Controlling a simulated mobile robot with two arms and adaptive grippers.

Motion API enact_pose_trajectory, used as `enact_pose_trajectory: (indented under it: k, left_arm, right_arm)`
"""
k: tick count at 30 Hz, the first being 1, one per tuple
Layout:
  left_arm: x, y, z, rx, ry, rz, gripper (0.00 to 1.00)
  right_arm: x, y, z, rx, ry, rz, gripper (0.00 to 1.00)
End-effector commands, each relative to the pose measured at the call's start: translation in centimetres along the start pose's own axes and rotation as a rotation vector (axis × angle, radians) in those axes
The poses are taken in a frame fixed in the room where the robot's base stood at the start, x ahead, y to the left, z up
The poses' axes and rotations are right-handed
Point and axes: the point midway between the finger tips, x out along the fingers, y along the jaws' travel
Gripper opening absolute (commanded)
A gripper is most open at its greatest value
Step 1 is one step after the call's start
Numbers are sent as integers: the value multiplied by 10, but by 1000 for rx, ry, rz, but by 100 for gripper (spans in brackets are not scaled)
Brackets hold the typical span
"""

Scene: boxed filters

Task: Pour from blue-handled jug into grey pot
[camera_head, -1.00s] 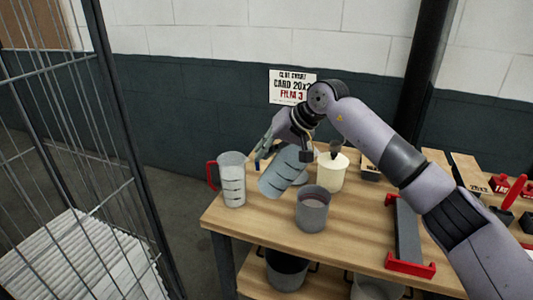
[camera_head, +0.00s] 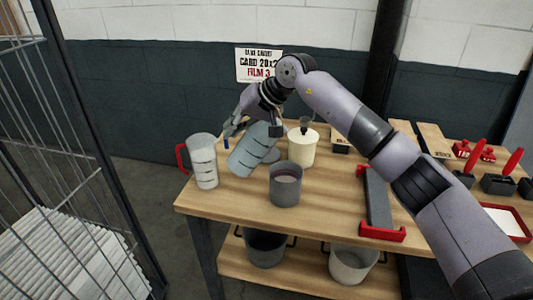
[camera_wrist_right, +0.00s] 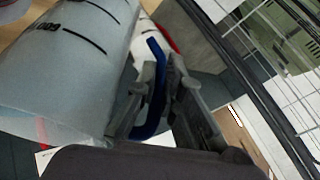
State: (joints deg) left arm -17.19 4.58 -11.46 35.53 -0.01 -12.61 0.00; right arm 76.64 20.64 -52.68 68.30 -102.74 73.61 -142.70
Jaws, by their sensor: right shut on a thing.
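My right gripper (camera_head: 232,128) is shut on the blue handle (camera_wrist_right: 154,92) of a clear jug with dark level marks. In the head view the jug (camera_head: 254,149) is tilted, held above the table between the red-handled jug and the grey pot. The jug (camera_wrist_right: 70,55) also fills the left of the right wrist view. The grey pot (camera_head: 285,190) stands upright on the table to the right of the jug, with something pinkish-grey inside. No stream between jug and pot can be made out. My left gripper is not in view.
A red-handled jug (camera_head: 203,162) stands at the table's left end. A cream container (camera_head: 302,151) stands behind the pot. A grey bar with red ends (camera_head: 377,205) lies to the right. Buckets (camera_head: 265,250) sit on the lower shelf. A wire cage (camera_head: 80,170) is at left.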

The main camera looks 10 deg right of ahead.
Motion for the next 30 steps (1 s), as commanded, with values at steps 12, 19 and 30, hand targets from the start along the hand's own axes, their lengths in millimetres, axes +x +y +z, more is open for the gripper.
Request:
enact_pose_trajectory:
  k: [12,19,30]
  left_arm:
    - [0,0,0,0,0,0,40]
    - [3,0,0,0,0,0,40]
    - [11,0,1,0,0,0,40]
  right_arm:
    - [-2,-2,-2,-1,5,-6,0]
    - [-2,-1,-1,4,6,-18,0]
    - [-3,0,-2,19,13,-55,0]
